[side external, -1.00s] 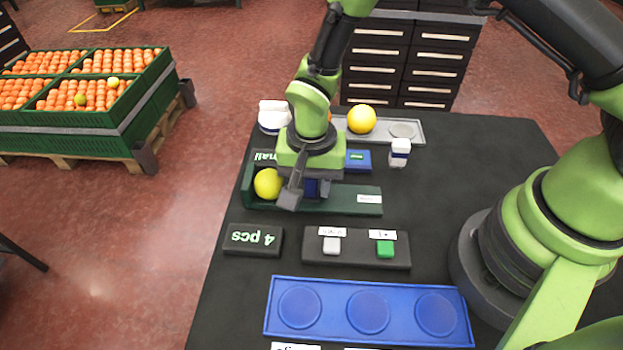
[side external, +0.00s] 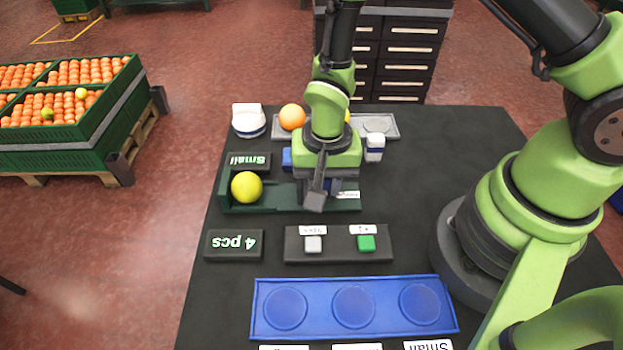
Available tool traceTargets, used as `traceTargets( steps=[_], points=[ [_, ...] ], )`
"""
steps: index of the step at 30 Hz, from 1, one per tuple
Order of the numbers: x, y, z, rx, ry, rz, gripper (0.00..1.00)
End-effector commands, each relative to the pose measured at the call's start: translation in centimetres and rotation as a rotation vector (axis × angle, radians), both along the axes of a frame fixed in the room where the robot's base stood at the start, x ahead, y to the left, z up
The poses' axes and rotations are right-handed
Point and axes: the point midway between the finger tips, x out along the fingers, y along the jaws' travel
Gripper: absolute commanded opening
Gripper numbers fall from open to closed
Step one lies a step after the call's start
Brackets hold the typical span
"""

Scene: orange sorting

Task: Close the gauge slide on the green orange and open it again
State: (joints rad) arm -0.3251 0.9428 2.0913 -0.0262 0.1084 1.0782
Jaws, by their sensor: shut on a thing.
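The green orange (side external: 247,187), a yellow-green ball, sits at the left end of the dark green gauge (side external: 285,199), near its end wall. My gripper (side external: 320,195) is low over the gauge's right half, to the right of the orange and apart from it. It is shut on the gauge slide, which is mostly hidden behind the fingers. Bare gauge bed shows between the orange and my gripper. A "Small" sign (side external: 249,161) stands behind the gauge.
Behind are a white and blue object (side external: 248,121), an orange (side external: 292,117) on a grey tray (side external: 391,128) and a small white block (side external: 374,148). In front are a "4 pcs" sign (side external: 235,245), a two-button panel (side external: 339,255) and an empty blue three-place tray (side external: 445,320).

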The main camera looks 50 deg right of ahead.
Motion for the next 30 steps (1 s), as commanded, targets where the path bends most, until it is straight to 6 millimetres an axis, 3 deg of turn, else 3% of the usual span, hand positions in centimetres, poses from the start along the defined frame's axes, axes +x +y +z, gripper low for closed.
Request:
traceTargets(
  steps=[6, 7, 8, 22, 30],
  points=[
    [-0.5, -0.5, 0.0, -0.008, 0.022, -0.008, 0.0],
    [-0.5, -0.5, 0.0, -0.008, 0.022, -0.008, 0.28],
    [-0.5, -0.5, 0.0, -0.008, 0.022, -0.008, 0.34],
    [-0.3, -0.3, 0.2, -0.005, 0.015, -0.005, 0.34],
    [-0.2, -0.3, 3.8, -0.003, 0.009, -0.006, 0.34]
  ],
)
